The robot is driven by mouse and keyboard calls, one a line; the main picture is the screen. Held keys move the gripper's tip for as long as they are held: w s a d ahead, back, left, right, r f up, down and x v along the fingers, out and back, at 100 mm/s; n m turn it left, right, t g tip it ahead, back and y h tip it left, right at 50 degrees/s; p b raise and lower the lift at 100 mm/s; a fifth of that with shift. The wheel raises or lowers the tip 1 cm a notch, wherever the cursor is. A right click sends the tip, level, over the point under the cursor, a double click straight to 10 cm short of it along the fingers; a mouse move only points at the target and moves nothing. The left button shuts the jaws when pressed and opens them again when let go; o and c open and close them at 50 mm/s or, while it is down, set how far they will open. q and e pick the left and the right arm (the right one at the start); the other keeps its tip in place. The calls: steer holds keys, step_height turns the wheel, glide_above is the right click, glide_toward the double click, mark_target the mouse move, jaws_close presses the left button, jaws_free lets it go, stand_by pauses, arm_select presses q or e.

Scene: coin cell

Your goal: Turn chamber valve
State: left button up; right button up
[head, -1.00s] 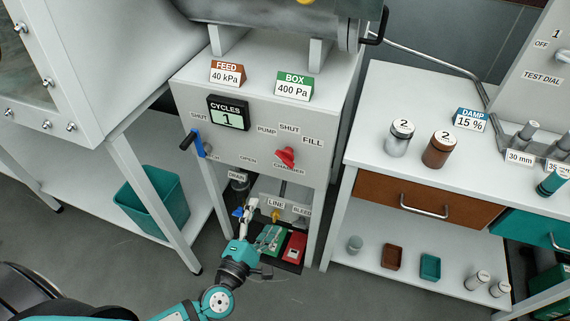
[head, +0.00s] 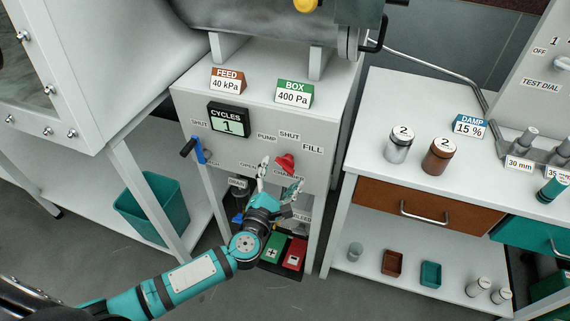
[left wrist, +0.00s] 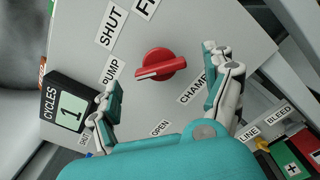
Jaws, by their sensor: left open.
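The chamber valve is a red knob (head: 285,163) on the front panel of the grey cabinet, ringed by the labels PUMP, SHUT, FILL and CHAMBER. In the left wrist view the red knob (left wrist: 160,64) shows its pointer bar toward the left, near the PUMP label. My left gripper (head: 279,176) is open and empty, just below and in front of the knob. In the left wrist view its two fingers (left wrist: 166,92) stand apart, on either side of the knob's lower area, and no contact shows. My right gripper is not in view.
A blue-handled valve (head: 192,150) sits on the same panel at left. The CYCLES display (head: 229,119) reads 1. A white bench (head: 400,110) with jars stands close at right.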

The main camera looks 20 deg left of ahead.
mark_target(283, 169)
arm_select(q)
steer(key=shift+w, duration=2)
steer(key=c, duration=1.2)
